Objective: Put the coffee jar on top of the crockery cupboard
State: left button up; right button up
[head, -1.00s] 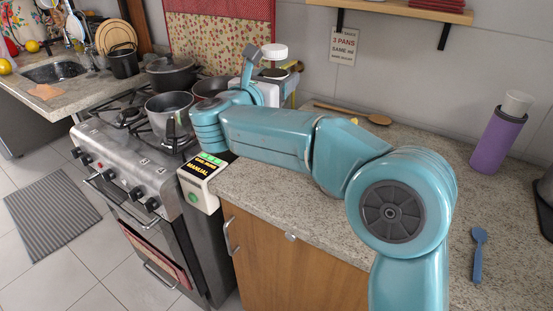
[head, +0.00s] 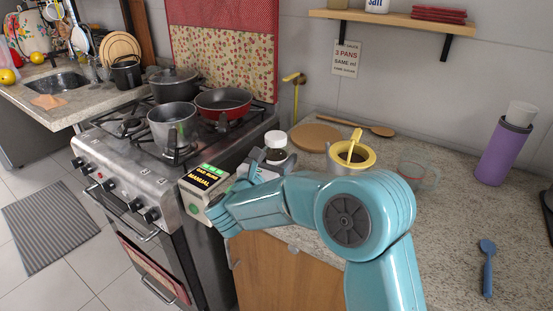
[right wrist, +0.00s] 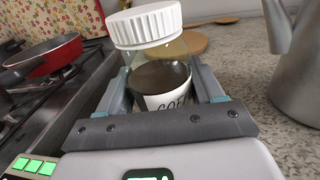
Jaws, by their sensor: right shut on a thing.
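The coffee jar (head: 276,154) has a white lid, clear upper walls and dark contents, with a "COFFEE" type label partly visible. In the right wrist view the jar (right wrist: 162,75) stands upright between the fingers of my right gripper (right wrist: 172,92), which is shut on it. In the head view my right gripper (head: 264,168) is by the counter's left edge, beside the stove, partly hidden by my wrist. I cannot tell whether the jar's base touches the counter. No crockery cupboard can be made out. My left gripper is not in view.
The stove (head: 140,180) at left carries a grey pot (head: 172,128), a red pan (head: 224,102) and a lidded pot. On the counter (head: 400,225) are a yellow-rimmed metal vessel (head: 351,155), a glass bowl (head: 418,175), a purple bottle (head: 501,150) and a blue spoon (head: 487,265). A shelf (head: 395,20) hangs above.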

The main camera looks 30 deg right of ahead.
jog(key=shift+s+r, duration=0.1)
jog(key=shift+r, duration=0.05)
jog(key=o, duration=1)
jog(key=shift+f+b, duration=0.2)
jog(key=shift+b, duration=0.1)
jog(key=shift+c, duration=0.2)
jog(key=o, duration=0.3)
jog(key=shift+o, duration=0.2)
jog(key=shift+r+p, duration=0.25)
jog(key=shift+p, duration=0.1)
jog(key=b+v, duration=0.1)
jog(key=v, duration=1.1)
